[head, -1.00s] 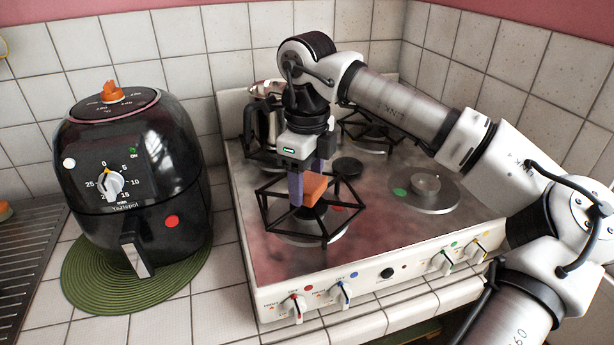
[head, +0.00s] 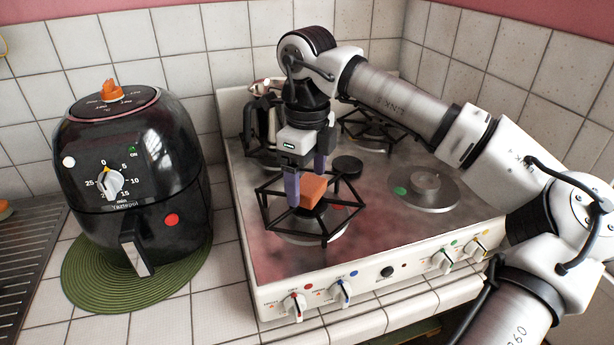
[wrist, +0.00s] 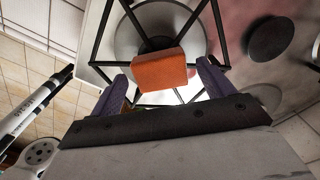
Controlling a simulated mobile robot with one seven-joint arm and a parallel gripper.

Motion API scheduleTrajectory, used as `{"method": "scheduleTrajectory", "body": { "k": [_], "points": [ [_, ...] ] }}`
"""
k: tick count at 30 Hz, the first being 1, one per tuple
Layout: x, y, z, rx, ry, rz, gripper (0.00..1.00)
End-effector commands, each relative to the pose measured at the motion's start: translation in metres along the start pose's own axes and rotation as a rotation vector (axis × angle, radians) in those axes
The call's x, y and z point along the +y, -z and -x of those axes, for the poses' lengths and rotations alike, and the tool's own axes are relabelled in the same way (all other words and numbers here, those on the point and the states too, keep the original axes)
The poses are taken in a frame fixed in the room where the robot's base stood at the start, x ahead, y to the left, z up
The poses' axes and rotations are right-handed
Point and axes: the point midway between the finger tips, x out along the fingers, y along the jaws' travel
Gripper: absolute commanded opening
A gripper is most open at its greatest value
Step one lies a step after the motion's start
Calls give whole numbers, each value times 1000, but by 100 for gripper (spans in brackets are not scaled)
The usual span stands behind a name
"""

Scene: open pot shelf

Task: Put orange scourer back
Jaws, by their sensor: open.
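The orange scourer (head: 312,188) is a small orange block at the black wire pot grate (head: 270,206) over the front left burner. It also shows in the wrist view (wrist: 159,70), against the grate bars and the round burner. My gripper (head: 306,189) points down over that burner, with its two purple fingers on either side of the scourer. The fingers are open, and in the wrist view gaps show between them and the scourer. The scourer's underside is hidden, so I cannot tell exactly what it rests on.
A black air fryer (head: 135,180) stands on a green round mat (head: 85,290) at the left. Behind my gripper a moka pot (head: 262,120) stands on the back left burner. Stove knobs (head: 342,292) line the front edge. Another grate (head: 372,130) is at the back right.

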Motion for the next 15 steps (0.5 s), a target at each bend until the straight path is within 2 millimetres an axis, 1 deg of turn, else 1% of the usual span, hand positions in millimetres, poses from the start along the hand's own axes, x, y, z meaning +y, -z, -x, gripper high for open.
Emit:
{"method": "scheduleTrajectory", "body": {
  "k": [9, 12, 15],
  "points": [
    [-1, -1, 70, -2, 4, -2, 81],
    [0, -1, 89, -2, 4, -1, 81],
    [0, -1, 103, -1, 2, -2, 81]
  ]
}}
